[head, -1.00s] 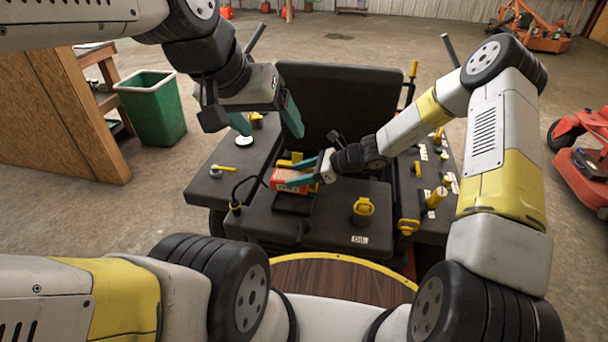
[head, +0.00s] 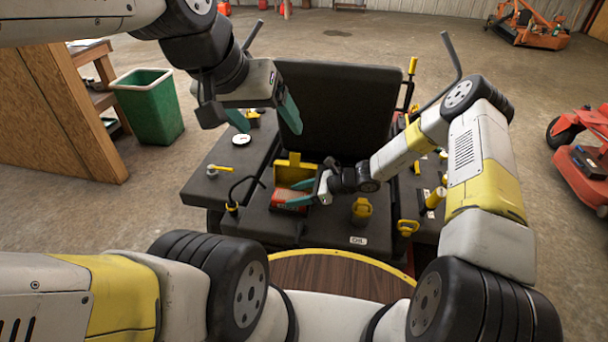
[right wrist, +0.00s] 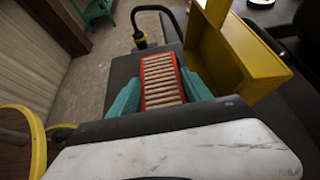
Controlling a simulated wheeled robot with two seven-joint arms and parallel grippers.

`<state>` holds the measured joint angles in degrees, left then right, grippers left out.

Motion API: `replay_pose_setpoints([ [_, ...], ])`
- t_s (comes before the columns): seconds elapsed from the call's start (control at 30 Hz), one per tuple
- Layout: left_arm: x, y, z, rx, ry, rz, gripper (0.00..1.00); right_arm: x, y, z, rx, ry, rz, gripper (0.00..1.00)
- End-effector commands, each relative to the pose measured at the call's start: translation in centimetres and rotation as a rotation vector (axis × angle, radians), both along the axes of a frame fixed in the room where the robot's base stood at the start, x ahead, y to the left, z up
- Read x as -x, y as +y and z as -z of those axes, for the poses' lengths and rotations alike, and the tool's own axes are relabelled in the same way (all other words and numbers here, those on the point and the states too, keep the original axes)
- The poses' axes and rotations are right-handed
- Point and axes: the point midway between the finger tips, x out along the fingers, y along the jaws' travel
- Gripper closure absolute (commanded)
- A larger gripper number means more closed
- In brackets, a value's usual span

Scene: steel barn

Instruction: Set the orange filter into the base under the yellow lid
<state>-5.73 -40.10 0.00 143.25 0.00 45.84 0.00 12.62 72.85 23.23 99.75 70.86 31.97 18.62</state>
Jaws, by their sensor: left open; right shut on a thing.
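The orange filter (head: 288,200), with pale pleats, is held in my right gripper (head: 294,193). In the right wrist view the filter (right wrist: 162,82) sits between the teal fingers, which are shut on its sides. The yellow lid (head: 296,171) stands open just behind the filter; in the right wrist view the lid (right wrist: 240,55) is a hollow yellow box to the right. The black base is mostly hidden under the filter and fingers; I cannot tell whether the filter is inside it or just above. My left gripper (head: 265,118) is open and empty, high at the back left.
A yellow cap (head: 362,210) stands right of the filter on the black deck. A hooked black rod (head: 233,207) stands to its left. A black upright panel (head: 338,110) rises behind. A green bin (head: 150,105) is off to the left.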

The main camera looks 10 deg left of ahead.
Motion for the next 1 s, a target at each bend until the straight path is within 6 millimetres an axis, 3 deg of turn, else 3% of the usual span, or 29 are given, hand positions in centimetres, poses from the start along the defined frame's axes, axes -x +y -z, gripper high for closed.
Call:
replay_pose_setpoints([
  [0.23, 0.0, 0.0, 0.0, 0.000, 0.000, 0.000, 0.20, 0.0, 0.0, 0.3, -0.001, 0.001, 0.000, 0.85],
  [0.27, 0.0, 0.0, 0.0, 0.000, 0.000, 0.000, 0.20, 0.0, 0.0, 0.3, 0.000, 0.000, 0.000, 0.39],
  [0.37, 0.0, 0.0, 0.0, 0.000, 0.000, 0.000, 0.20, 0.0, 0.0, 0.3, 0.000, 0.000, -0.001, 0.21],
  [0.77, 0.0, 0.0, 0.0, 0.000, 0.000, 0.000, 0.20, -0.1, 0.0, -0.1, 0.000, -0.003, 0.001, 0.21],
  [1.0, 0.0, 0.0, 0.0, 0.000, 0.000, 0.000, 0.20, -0.1, -3.4, -1.9, 0.003, -0.003, 0.004, 0.21],
])
